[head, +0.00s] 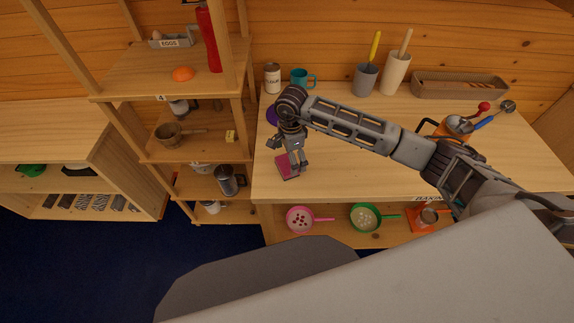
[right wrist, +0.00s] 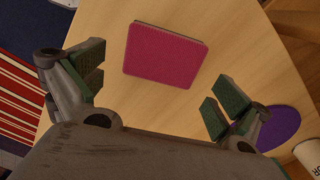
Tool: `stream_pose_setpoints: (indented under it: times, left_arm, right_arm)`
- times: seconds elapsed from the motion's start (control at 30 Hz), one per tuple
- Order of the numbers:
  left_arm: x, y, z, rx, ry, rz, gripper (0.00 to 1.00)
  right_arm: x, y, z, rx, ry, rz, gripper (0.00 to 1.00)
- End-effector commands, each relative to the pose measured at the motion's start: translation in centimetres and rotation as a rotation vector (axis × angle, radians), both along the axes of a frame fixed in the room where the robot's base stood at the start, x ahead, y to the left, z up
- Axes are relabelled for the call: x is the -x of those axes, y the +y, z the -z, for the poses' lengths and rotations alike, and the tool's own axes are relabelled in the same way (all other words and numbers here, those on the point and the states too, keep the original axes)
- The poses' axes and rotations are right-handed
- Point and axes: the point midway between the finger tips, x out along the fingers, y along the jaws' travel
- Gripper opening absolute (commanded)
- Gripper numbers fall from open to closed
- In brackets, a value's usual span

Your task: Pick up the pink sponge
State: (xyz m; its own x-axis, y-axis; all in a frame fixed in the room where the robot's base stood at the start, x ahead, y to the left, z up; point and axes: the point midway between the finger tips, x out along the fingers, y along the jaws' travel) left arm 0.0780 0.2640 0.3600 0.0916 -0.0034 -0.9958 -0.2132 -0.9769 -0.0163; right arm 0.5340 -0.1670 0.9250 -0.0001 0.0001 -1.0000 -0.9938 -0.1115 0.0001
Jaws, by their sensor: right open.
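The pink sponge (right wrist: 163,54) lies flat on the wooden counter, a pink slab with a darker edge. In the head view the sponge (head: 285,167) shows near the counter's left edge, partly covered by my right gripper (head: 288,158). In the right wrist view my right gripper (right wrist: 150,92) is open, with one finger at each side of the picture. The sponge is ahead of the fingers and between their lines, with nothing held. My left gripper is not in view.
A purple disc (right wrist: 280,129) lies on the counter close to one finger. A white canister (head: 272,78) and a teal mug (head: 302,78) stand behind. Shelves (head: 195,140) rise just left of the counter. The counter's middle (head: 350,165) is clear.

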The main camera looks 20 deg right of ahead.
Motion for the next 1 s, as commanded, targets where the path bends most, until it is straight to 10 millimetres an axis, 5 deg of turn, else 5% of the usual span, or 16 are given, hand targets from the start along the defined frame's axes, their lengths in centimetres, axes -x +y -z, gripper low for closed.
stream_pose_setpoints:
  times: [0.3,0.8,1.0]
  left_arm:
    - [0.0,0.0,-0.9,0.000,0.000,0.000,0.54]
    - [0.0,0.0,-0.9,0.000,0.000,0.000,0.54]
    - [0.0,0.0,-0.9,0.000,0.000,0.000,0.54]
  right_arm:
    - [-0.1,0.1,2.9,0.000,0.000,0.000,1.00]
    - [-0.1,0.1,3.1,0.000,0.000,-0.001,1.00]
    - [-0.1,0.1,3.1,0.000,0.000,-0.001,0.77]
